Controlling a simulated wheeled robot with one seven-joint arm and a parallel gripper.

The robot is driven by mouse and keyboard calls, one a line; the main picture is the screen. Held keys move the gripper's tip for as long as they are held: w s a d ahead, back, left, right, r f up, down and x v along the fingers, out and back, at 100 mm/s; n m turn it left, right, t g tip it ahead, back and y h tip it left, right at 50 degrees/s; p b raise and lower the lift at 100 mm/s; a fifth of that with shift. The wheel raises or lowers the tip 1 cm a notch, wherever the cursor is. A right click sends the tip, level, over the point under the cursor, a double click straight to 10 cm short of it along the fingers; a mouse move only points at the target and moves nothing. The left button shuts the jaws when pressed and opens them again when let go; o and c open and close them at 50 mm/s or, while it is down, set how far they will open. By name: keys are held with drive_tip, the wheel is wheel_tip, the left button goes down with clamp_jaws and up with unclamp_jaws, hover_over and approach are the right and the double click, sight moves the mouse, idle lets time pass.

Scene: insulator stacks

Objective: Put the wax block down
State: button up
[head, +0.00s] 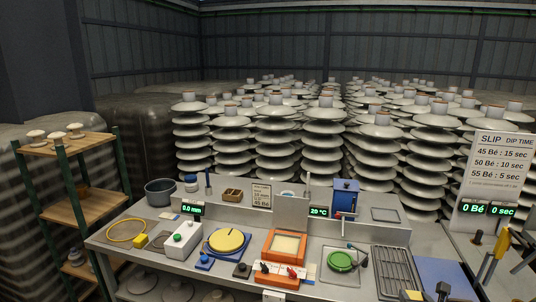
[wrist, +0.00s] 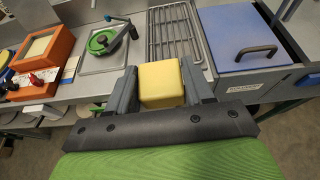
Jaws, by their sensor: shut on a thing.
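The wax block, a yellow block (wrist: 161,84), is held between the two grey fingers of my gripper (wrist: 163,88) in the wrist view. The gripper is shut on it. The block appears in front of the bench edge, near the wire rack (wrist: 173,36) and a blue-lidded box (wrist: 240,35). In the head view, a small yellow patch at the bottom edge, likely this wax block (head: 412,295), shows near the rack. My gripper cannot be made out clearly there. The block's underside is hidden.
A wooden shelf (head: 70,208) stands left. Insulator stacks (head: 275,135) fill the background.

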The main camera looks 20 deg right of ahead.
drive_tip(key=w+a+f+n+y, duration=0.2)
drive_tip(key=a+f, duration=0.1)
drive_tip(key=a, duration=0.9)
drive_tip(key=w+a+f+n+t+y, duration=0.1)
drive_tip(key=w+a+f+n+y, duration=0.1)
drive_tip(key=a, duration=1.1)
drive_tip(key=w+a+f+n+y, duration=0.1)
drive_tip(key=w+a+f+y, duration=0.1)
drive_tip(key=a, duration=1.1)
drive_tip(key=shift+w+a+f+n+t+y+p, duration=0.15)
drive_tip(key=shift+w+f+n+t+y+p, duration=0.2)
drive_tip(key=shift+w+f, duration=0.6)
